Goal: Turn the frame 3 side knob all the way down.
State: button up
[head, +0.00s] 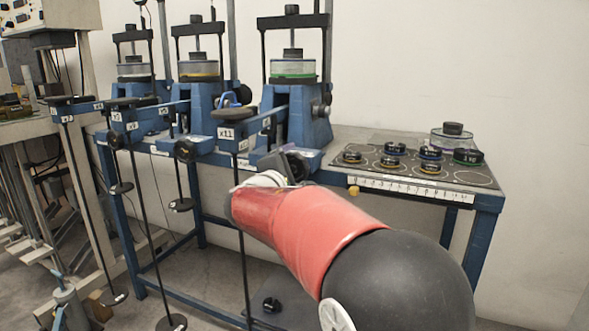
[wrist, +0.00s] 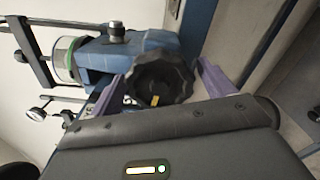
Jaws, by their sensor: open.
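The frame with the green-ringed cell (head: 293,75) is the rightmost of three blue lever frames on the bench. Its blue body also shows in the wrist view (wrist: 118,52). A black lobed side knob (wrist: 172,74) with a small yellow mark fills the middle of the wrist view. My gripper (wrist: 158,75) is open, with one purple finger on each side of the knob. Whether the fingers touch it I cannot tell. In the head view my gripper (head: 285,166) is at the front of this frame, partly behind my red arm, and I cannot make out the knob there.
A loading lever (head: 253,127) and its hanging rod stand close left of my gripper. A dark board (head: 385,176) with several black-topped rings lies on the bench at right. The wall above it is clear.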

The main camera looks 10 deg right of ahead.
jog(key=shift+b+v, duration=1.2)
jog(key=shift+v, duration=1.7)
jog(key=s+d+f+m+g+y, duration=0.1)
jog(key=s+d+f+m+g, duration=0.3)
jog(key=s, duration=0.4)
jog(key=s+d+f+m+g+y, duration=0.2)
jog(key=s+d+f+m+g, duration=0.1)
jog(key=s+d+f, duration=0.4)
jog(key=s+a+f+m+g+y, duration=0.1)
jog(key=s+a+f+m+y, duration=0.2)
jog(key=s, duration=0.6)
jog(key=s+a+f+m+g+y, duration=0.1)
jog(key=s+a+f+m+y, duration=0.3)
jog(key=s, duration=0.5)
jog(key=shift+a+f+m+y, duration=0.3)
jog(key=shift+f+m, duration=0.2)
jog(key=shift+f, duration=0.8)
